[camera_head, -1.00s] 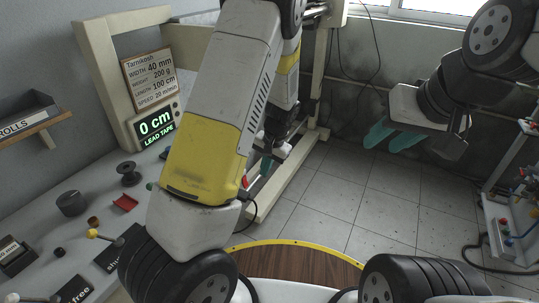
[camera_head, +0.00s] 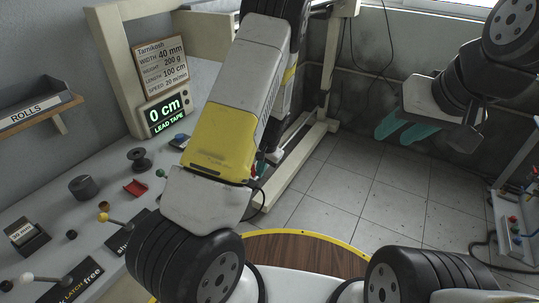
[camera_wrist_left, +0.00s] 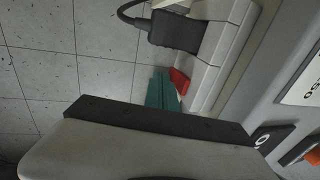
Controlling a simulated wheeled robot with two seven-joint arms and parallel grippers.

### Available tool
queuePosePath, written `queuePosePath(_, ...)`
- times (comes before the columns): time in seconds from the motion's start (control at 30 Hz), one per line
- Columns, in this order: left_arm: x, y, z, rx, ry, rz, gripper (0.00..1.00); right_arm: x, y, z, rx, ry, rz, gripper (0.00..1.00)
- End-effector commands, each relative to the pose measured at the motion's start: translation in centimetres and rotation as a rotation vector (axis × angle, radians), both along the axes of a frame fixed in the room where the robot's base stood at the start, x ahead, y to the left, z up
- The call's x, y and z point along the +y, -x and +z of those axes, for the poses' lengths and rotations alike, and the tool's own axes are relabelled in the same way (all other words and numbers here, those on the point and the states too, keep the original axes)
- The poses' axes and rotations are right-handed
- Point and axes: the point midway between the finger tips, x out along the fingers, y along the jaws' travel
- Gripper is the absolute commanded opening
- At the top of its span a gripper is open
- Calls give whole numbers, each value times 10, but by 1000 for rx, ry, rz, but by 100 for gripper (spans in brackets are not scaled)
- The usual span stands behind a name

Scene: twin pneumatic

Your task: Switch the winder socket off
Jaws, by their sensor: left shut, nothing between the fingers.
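The winder socket is a pale power strip (camera_wrist_left: 211,75) in the left wrist view, with a black plug (camera_wrist_left: 175,30) in its far part. A red rocker switch (camera_wrist_left: 180,82) sits on the strip's near part. My left gripper (camera_wrist_left: 163,82) has teal fingers, shut and empty, with their tips right beside the red switch. I cannot tell whether they touch it. In the head view my left forearm hides most of this gripper and the strip. My right gripper (camera_head: 402,131), also teal-fingered, is open and empty over the floor at right.
A grey bench at left holds a black spool (camera_head: 139,160), a red holder (camera_head: 136,188), a dark knob (camera_head: 84,187) and levers. A display (camera_head: 167,114) reads 0 cm. Cream frame legs (camera_head: 300,165) stand on the tiles. A rack (camera_head: 513,225) stands at right.

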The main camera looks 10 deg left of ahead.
Motion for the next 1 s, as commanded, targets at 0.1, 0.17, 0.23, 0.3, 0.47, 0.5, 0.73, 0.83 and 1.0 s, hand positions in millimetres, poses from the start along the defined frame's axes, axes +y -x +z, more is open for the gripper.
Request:
queuePosePath(0.1, 5, -1, -4, 1, -1, 2, 0, 0, 0, 0, 0, 0, 0, 36)
queuePosePath(0.17, 6, -2, -7, 2, -1, 0, 0, 0, 0, 0, 0, 0, 0, 36)
queuePosePath(0.23, 6, -2, -6, 1, 0, 0, 0, 0, 0, 0, 0, 0, 0, 36)
queuePosePath(0.3, 6, -2, -6, 1, 0, 0, 0, 0, 0, 0, 0, 0, 0, 36)
queuePosePath(0.47, 6, -2, -4, 0, 0, 0, 0, 0, 0, 0, 0, 0, 0, 36)
queuePosePath(0.5, 6, -2, -3, 0, 0, 0, 0, 0, 0, 0, 0, 0, 0, 36)
queuePosePath(0.73, 6, -2, 8, 0, 0, 1, 0, 0, 0, 0, 0, 0, 0, 36)
queuePosePath(0.83, 6, -2, 10, 1, 0, 0, 0, 0, 0, 0, 0, 0, 0, 36)
queuePosePath(1.0, 6, -2, 10, 1, 0, 0, 0, 0, 0, 0, 0, 0, 0, 36)
